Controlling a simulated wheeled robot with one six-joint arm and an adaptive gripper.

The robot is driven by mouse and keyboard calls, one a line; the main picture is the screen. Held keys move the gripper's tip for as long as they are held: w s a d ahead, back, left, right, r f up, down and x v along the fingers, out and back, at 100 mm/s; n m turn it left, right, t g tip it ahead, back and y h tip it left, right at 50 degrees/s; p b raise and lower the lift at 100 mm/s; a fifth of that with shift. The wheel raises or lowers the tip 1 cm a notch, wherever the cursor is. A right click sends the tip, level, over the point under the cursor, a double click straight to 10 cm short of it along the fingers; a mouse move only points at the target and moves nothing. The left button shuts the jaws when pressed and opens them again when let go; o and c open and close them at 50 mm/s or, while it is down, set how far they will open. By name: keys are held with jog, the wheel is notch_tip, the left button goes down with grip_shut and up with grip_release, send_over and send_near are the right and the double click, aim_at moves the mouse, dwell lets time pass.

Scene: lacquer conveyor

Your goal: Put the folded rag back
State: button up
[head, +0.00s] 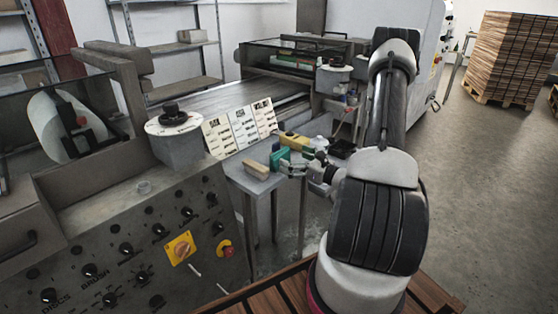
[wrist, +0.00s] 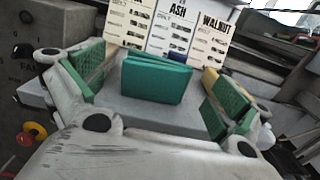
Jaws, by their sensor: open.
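The folded rag is a green, flat-sided bundle (wrist: 155,80) in the middle of the wrist view, standing on a grey table top. It also shows in the head view as a small green patch (head: 279,158). My gripper (wrist: 160,88) is open, with one green-padded finger to the left of the rag and the other to the right. Clear gaps show between the rag and both fingers. In the head view my gripper (head: 302,161) is low over the small table, close to the rag. The rag's lower front edge is visible; its far side is hidden.
The small grey table (head: 238,178) also holds a tan block (head: 256,170) and a yellow object (head: 293,140) near the rag. Cards, one reading "ASH" (head: 243,128), stand behind. A control panel (head: 130,250) is to the left. Open floor (head: 490,190) lies to the right.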

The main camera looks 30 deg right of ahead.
aim_at(284, 154)
jog(key=x, duration=0.4)
jog(key=shift+w+f, duration=0.25)
jog(key=shift+w, duration=0.15)
jog(key=c, duration=0.8)
